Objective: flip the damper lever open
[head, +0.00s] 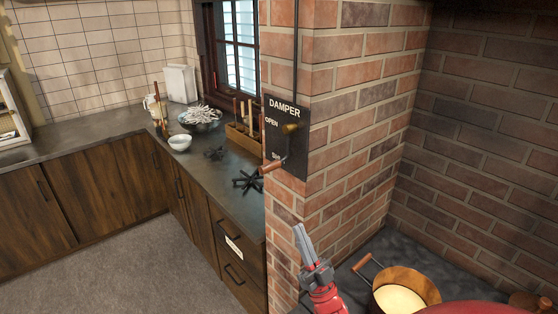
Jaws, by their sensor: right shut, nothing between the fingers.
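The damper plate (301,150) is a black panel on the brick column, marked DAMPER with OPEN below it. A lever with a wooden handle (270,168) sticks out at the plate's lower left, by a lower label that is partly hidden. A brass knob (290,128) sits near the OPEN word. My right gripper (298,229), grey-fingered on a red wrist, is below and right of the lever, clear of it. Its fingers are together and empty. My left gripper is out of view.
A copper pot (380,293) with pale contents stands on the dark hearth at lower right. The counter (120,136) at left holds a white bowl (180,142), a bowl of utensils (202,125) and a wooden box (243,138). The brick column (340,150) stands beside the gripper.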

